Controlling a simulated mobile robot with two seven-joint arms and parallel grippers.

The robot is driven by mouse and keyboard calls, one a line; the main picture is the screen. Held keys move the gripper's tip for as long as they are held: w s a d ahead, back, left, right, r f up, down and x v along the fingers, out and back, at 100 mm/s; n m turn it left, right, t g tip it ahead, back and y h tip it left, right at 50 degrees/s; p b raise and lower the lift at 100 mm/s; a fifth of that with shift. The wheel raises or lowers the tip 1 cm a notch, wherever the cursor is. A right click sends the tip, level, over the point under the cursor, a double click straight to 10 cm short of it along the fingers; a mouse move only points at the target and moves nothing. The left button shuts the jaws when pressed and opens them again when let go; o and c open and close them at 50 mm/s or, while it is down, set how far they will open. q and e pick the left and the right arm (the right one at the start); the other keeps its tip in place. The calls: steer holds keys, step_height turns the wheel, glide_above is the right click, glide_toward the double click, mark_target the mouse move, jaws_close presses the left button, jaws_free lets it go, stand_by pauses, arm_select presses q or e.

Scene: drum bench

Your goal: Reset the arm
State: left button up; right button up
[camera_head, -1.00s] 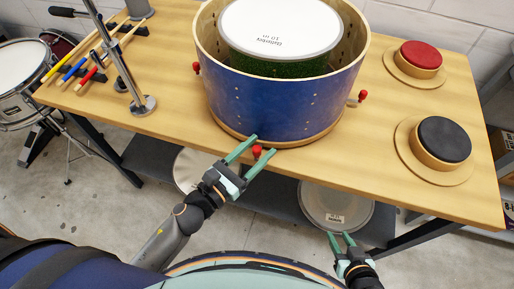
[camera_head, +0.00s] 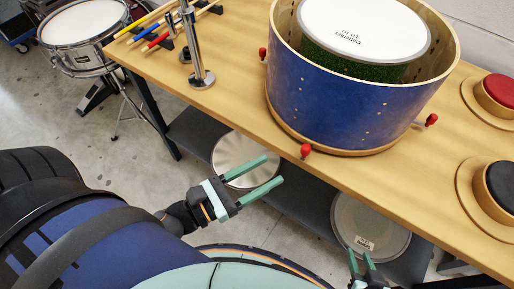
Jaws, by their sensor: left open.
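My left gripper (camera_head: 273,178) is open and empty, its two green fingers pointing right, in front of the bench edge and over the lower shelf. My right gripper (camera_head: 361,264) shows at the bottom of the picture, with two green fingertips pointing up. Its fingers look slightly apart with nothing seen between them. The blue drum shell (camera_head: 345,108) stands on the wooden bench (camera_head: 240,98) with a smaller green drum with a white head (camera_head: 365,25) inside it.
A metal stand (camera_head: 200,77) and several coloured sticks (camera_head: 152,29) are at the bench's left. Red (camera_head: 497,92) and black (camera_head: 503,183) pads sit at the right. The lower shelf (camera_head: 190,132) holds a cymbal-like disc (camera_head: 238,160) and a drum head (camera_head: 370,225). A snare drum (camera_head: 85,22) stands far left.

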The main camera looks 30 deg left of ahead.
arm_select(q)
steer(key=shift+s+a, duration=0.35)
steer(key=shift+s, duration=0.25)
steer(key=w+a+f+n+g+y+p, duration=0.1)
steer(key=w+a+f+n+y+p, duration=0.15)
steer(key=n, duration=0.85)
steer(key=w+a+f+n+y+p, duration=0.1)
steer(key=a+f+n+y+p, duration=0.2)
steer(key=n, duration=0.8)
steer(key=s+d+f+n+g+p, duration=0.1)
steer(key=s+f+n+g, duration=0.1)
steer(key=n, duration=0.6)
steer(key=s+d+f+n+g+p, duration=0.1)
steer(key=s+f+n+g+p, duration=0.1)
steer(key=n, duration=0.7)
step_height(320, 180, down, 3)
steer(key=shift+d+r+n+g+y, duration=0.15)
steer(key=shift+d+n+g+y, duration=0.25)
steer(key=shift+g, duration=0.3)
